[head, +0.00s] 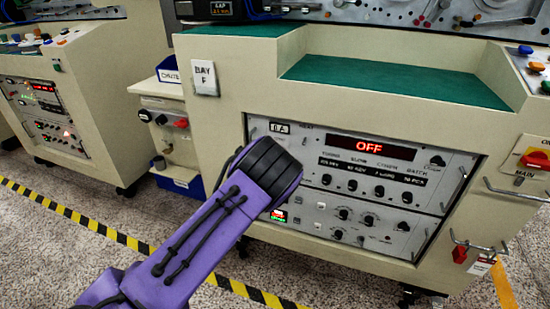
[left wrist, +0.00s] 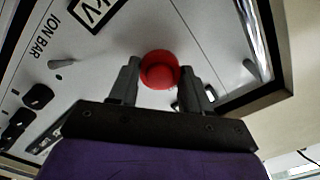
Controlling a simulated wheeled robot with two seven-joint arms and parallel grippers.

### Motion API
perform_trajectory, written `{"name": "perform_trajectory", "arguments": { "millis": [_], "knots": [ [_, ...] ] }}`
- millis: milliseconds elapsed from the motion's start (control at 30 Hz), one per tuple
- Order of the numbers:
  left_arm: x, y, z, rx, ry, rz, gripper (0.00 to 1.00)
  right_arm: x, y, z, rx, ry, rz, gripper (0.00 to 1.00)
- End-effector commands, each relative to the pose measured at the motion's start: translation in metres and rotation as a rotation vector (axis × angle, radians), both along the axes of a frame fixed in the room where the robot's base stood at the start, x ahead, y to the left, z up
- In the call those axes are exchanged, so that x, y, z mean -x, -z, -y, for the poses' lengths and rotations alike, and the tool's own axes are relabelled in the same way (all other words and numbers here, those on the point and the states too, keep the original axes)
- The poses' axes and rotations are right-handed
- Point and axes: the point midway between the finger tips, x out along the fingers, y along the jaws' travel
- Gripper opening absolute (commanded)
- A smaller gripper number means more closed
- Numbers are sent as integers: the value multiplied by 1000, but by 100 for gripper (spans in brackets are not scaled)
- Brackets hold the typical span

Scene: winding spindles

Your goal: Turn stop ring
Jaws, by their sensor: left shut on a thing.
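A round red stop ring (left wrist: 159,72) with a raised centre sits on a light grey panel in the left wrist view. My left gripper (left wrist: 159,63) has one finger on each side of it and is shut on it. In the head view my purple left arm comes in from the lower left and reaches the left side of the console's instrument panel (head: 345,150). There my black wrist covers the stop ring and my fingers, so neither shows. My right gripper is in neither view.
The panel near the ring carries an ION BAR label (left wrist: 40,37), a small toggle (left wrist: 62,64) and black knobs (left wrist: 37,96). The console has an OFF display (head: 370,147), metal handles and a red-and-yellow main switch (head: 536,158). A side shelf (head: 162,88) stands left.

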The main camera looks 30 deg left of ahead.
Motion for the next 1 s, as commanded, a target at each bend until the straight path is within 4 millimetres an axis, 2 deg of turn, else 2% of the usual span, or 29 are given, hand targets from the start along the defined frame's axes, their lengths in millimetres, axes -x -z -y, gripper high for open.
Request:
{"name": "perform_trajectory", "arguments": {
  "millis": [33, 67, 100, 133, 467, 567, 800, 1000],
  "knots": [
    [1, 1, 0, 0, -1, -2, 18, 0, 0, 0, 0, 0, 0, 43],
    [1, 1, 0, 0, -1, -2, 54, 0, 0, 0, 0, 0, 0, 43],
    [0, 1, 0, 0, -1, -2, 67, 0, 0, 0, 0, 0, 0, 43],
    [0, 1, 0, 0, -1, -2, 74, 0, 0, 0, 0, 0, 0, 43],
    [4, 1, 1, 1, 0, -3, 74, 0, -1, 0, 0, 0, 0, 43],
    [20, 0, 5, 0, 0, -4, 74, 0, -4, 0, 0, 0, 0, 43],
    [76, 0, 18, -1, 0, -6, 74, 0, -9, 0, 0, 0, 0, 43],
    [101, 0, 24, 0, -1, -2, 74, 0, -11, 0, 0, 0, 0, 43]
  ]
}}
